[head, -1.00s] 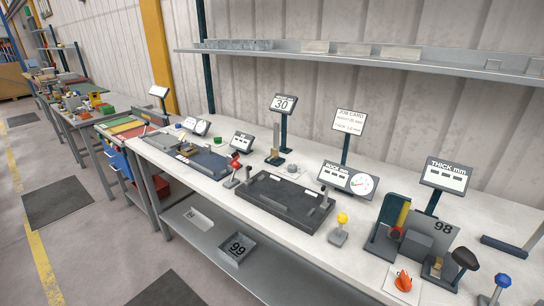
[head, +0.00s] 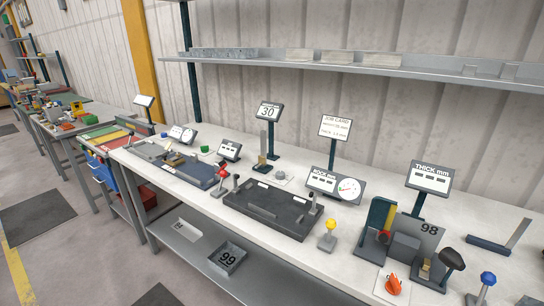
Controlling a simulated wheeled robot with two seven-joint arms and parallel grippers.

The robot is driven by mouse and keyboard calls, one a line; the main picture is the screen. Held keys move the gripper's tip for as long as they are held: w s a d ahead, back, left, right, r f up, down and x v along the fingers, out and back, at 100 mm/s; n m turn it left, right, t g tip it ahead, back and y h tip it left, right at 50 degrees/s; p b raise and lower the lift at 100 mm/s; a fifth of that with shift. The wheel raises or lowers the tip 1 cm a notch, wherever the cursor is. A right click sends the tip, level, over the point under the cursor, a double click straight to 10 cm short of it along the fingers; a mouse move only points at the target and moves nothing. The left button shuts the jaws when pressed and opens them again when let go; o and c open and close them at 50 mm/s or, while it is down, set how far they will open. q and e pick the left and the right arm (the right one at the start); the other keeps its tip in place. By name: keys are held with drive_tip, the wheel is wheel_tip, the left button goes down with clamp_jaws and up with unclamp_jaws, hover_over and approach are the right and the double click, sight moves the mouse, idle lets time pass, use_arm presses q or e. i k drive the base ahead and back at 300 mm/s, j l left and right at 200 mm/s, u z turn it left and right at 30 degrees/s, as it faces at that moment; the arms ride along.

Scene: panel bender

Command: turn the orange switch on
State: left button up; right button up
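The orange switch (head: 394,284) is a small orange rotary knob on a white square plate. It lies near the front edge of the white workbench (head: 345,258), at the lower right of the head view. Whether it is on or off cannot be told from its look. Neither of my grippers shows in the head view.
Near the switch stand a yellow-knobbed lever (head: 327,241), a blue-knobbed lever (head: 487,280) and a dark fixture with a plate marked 98 (head: 428,229). A black tray (head: 272,207) and a red-knobbed lever (head: 221,175) are further left. A shelf (head: 350,68) runs above.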

sight(393, 287)
drive_tip(key=z, duration=1.25)
